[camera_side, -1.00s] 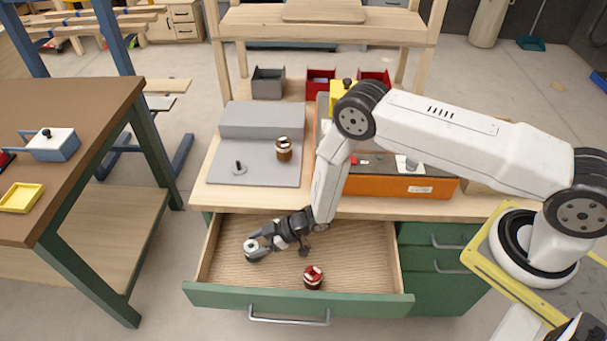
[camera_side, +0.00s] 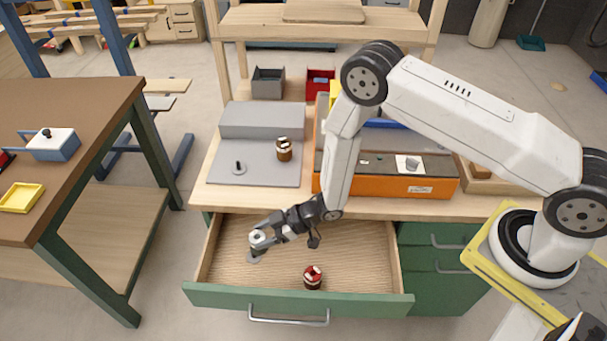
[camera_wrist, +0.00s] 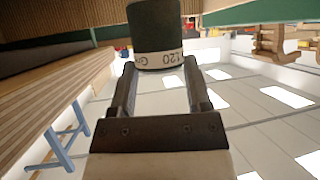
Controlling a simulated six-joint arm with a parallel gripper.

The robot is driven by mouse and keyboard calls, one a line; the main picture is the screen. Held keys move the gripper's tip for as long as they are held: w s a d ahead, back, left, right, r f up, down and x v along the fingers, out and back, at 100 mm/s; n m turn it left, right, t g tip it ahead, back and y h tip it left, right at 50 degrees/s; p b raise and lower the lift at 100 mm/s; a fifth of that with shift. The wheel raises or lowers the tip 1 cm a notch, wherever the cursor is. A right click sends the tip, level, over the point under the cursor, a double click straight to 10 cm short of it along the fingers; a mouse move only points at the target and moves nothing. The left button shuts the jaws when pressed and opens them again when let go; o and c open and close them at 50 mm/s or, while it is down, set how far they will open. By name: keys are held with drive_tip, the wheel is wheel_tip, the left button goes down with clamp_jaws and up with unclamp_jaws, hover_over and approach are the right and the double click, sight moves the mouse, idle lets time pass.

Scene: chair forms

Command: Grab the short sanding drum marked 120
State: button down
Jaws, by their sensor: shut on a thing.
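The drum marked 120 (camera_wrist: 156,28) is dark green with a pale band bearing the number, seen in the wrist view. My gripper (camera_wrist: 160,66) is shut on it, with one finger on each side of the band. In the side view my gripper (camera_side: 262,240) is over the left part of the open drawer (camera_side: 350,262). The drum there shows mainly as a small pale-topped shape at the fingertips, partly hidden by them. It is held above a small grey round patch (camera_side: 253,257) on the drawer floor.
A red-and-dark drum (camera_side: 313,277) stands near the drawer front. A brown drum (camera_side: 284,150) stands on the grey fixture (camera_side: 260,177), right of a small peg (camera_side: 239,168). An orange machine (camera_side: 390,184) sits on the bench at right. The drawer's right side is clear.

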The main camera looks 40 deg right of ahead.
drive_tip(key=s+d+r, duration=0.4)
drive_tip(key=s+r, duration=0.3)
drive_tip(key=s, duration=0.3)
drive_tip(key=shift+s+d, duration=0.15)
drive_tip(key=shift+s, duration=0.15)
